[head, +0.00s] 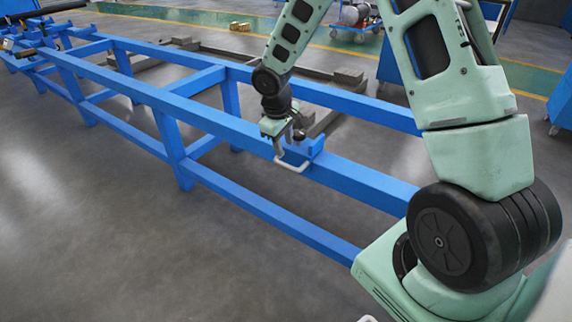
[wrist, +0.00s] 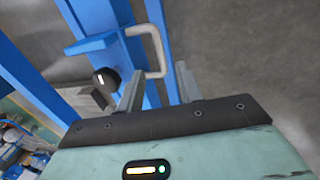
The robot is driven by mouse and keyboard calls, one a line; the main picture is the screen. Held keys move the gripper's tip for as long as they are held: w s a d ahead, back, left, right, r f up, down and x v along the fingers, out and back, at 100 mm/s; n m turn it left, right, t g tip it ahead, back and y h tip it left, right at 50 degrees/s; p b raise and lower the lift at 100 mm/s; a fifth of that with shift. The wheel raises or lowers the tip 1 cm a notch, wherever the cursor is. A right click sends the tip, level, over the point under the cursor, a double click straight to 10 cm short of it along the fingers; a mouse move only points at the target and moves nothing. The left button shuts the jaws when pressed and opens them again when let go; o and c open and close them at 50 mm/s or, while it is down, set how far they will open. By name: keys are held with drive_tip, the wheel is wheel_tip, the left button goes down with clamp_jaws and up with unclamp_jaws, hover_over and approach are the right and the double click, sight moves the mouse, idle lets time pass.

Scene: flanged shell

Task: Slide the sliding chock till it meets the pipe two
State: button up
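The sliding chock (head: 317,147) is a blue block on the near rail of a long blue frame, with a pale bent handle (head: 293,166) on its near side. In the wrist view the chock (wrist: 92,43) lies beyond my fingers, with the handle (wrist: 154,48) and a black knob (wrist: 105,78). My gripper (head: 284,147) is at the handle, pointing down. In the wrist view my gripper (wrist: 159,70) has its fingers apart, with part of the handle showing in the gap; contact cannot be told. Dark pipes (head: 48,9) lie at the frame's far left end; which is pipe two is unclear.
The near rail (head: 200,113) runs clear from the chock toward the far left. Cross members and legs support the blue frame. Grey beams (head: 345,77) lie on the floor behind it. The grey floor (head: 100,230) in front is open.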

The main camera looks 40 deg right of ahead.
sight(288, 165)
drive_tip(key=f, duration=0.2)
drive_tip(key=d+f+b, duration=0.1)
drive_tip(key=f, duration=0.4)
drive_tip(key=shift+w+d+f, duration=0.25)
drive_tip(key=shift+w+f, duration=0.05)
drive_tip(key=shift+f, duration=0.1)
clamp_jaws()
